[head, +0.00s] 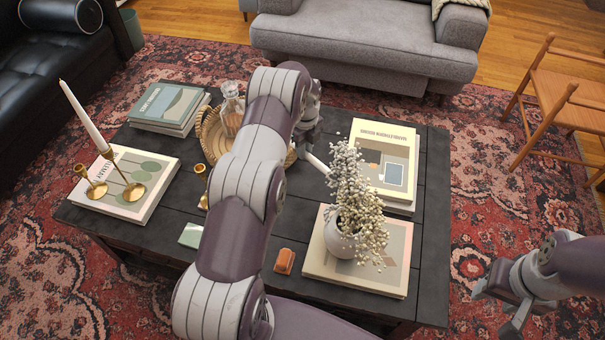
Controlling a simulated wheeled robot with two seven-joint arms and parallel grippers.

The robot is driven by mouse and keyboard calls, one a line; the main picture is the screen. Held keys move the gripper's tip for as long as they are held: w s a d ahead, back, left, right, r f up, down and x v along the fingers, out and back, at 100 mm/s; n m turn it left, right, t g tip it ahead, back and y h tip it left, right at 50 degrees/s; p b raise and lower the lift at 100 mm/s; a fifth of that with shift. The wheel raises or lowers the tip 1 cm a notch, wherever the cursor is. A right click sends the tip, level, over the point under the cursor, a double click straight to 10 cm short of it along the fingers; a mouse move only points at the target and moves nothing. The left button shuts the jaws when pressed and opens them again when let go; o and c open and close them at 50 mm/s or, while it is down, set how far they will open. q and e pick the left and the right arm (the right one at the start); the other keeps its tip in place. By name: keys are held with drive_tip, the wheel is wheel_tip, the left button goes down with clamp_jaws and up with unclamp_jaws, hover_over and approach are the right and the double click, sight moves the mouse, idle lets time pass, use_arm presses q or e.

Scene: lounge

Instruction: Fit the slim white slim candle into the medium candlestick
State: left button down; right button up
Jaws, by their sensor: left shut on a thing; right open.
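My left gripper (307,138) is over the back middle of the coffee table, partly hidden behind my own arm. It is shut on a slim white candle (317,163), whose visible end sticks out toward the flower vase. Its other end is hidden. At the left, two brass candlesticks stand on a book: the taller one (127,181) carries a tall white candle (84,115), and a shorter one (94,186) stands empty beside it. A small brass piece (200,168) shows beside my arm, partly hidden. My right gripper (507,304) is open and empty, right of the table.
The dark coffee table (168,225) holds books, a woven tray (209,136) with a glass decanter (231,110), and a white vase (341,238) of flowers. A brown object (285,261) and a pale green one (191,234) lie near the front. Bare tabletop shows between the left book and my arm.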

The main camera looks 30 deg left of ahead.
use_arm(q)
wheel_tip(320, 180, down, 7)
drive_tip(key=shift+w+r+b, duration=0.15)
drive_tip(key=shift+r+b, duration=0.05)
drive_tip(key=shift+b, duration=0.1)
drive_tip(key=shift+d+f, duration=0.1)
drive_tip(key=shift+f+b, duration=0.55)
drive_tip(key=shift+b, duration=0.05)
drive_tip(key=c, duration=1)
unclamp_jaws()
drive_tip(key=shift+c, duration=0.2)
wheel_tip(320, 180, up, 13)
drive_tip(key=p, duration=0.2)
drive_tip(key=shift+d+r+p, duration=0.15)
drive_tip(key=shift+r+p, duration=0.05)
drive_tip(key=shift+p, duration=0.1)
